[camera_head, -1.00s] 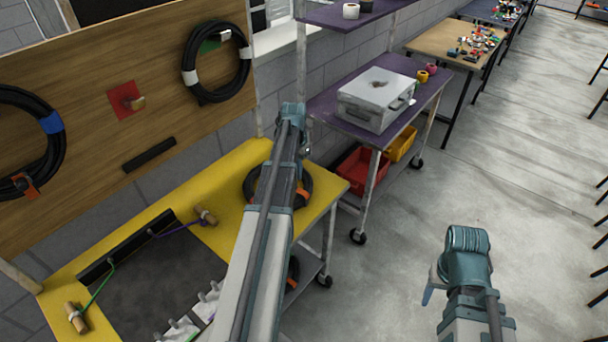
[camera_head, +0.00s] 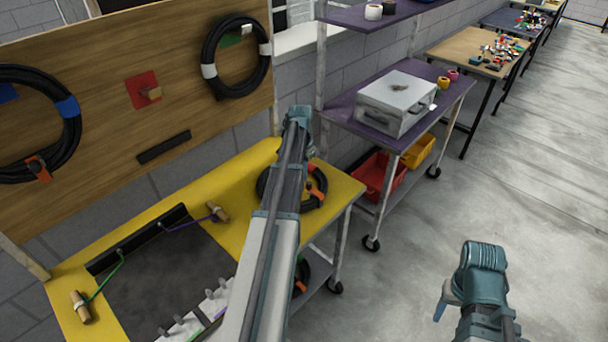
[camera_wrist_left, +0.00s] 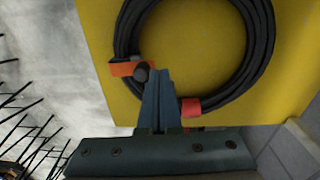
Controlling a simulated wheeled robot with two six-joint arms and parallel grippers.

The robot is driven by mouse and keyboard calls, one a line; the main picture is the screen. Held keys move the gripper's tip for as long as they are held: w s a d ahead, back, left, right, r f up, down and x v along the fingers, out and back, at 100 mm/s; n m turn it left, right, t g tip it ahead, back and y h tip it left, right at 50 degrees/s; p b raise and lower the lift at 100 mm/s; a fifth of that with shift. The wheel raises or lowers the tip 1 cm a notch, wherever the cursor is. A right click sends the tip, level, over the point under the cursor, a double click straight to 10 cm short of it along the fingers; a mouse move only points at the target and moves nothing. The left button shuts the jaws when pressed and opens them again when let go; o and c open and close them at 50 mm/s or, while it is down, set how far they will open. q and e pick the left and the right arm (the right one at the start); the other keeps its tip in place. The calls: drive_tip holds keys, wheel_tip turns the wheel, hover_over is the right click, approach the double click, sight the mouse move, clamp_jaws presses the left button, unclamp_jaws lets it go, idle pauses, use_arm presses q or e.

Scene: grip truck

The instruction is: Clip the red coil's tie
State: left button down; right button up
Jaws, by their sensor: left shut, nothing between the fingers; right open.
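A black cable coil (camera_head: 323,184) lies on the yellow bench top (camera_head: 345,190), partly hidden by my left arm. In the left wrist view the coil (camera_wrist_left: 262,45) has a red tie (camera_wrist_left: 190,107) at its lower edge and an orange clip (camera_wrist_left: 124,69) with a dark knob at its left. My left gripper (camera_wrist_left: 158,74) is shut and empty, its fingertips over or near the coil between the clip and the tie. I cannot tell if they touch. In the head view its fingers are hidden. My right gripper (camera_head: 440,312) is open and empty, over the floor at right.
A wooden board (camera_head: 110,90) holds two hanging coils and a red square (camera_head: 143,90) with an empty peg. A purple cart (camera_head: 440,100) carries a grey case (camera_head: 397,100), with red and yellow bins below. The floor at right is clear.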

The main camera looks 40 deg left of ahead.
idle(0.6)
use_arm(q)
drive_tip(key=shift+r+p, duration=0.8)
drive_tip(key=shift+r, duration=0.1)
drive_tip(key=a+r+p, duration=0.7)
drive_tip(key=r+p, duration=0.4)
drive_tip(key=shift+w, duration=0.15)
drive_tip(key=shift+f, duration=0.1)
